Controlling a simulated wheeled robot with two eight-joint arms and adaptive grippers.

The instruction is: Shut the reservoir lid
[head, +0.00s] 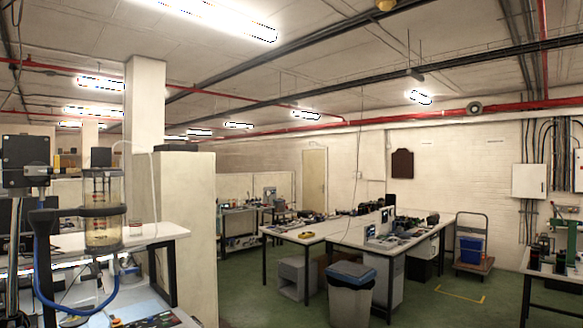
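A clear upright cylinder (101,187) stands at the left on a white bench (162,233). Dark bands ring it around the middle, and its lower part (103,232) looks yellowish. A small black block (101,157) shows at its top; I cannot tell whether this is the reservoir lid or whether a lid is open or shut. A black boxy unit (26,162) on a stand is left of the cylinder. A blue hose (40,262) loops down below it. Neither of my grippers is in view.
A pale pillar (187,230) stands right of the bench. Further right are a white worktable (345,235) with equipment, a grey bin (351,295) and a trolley with a blue crate (471,247). Green floor (430,300) is open at the front right.

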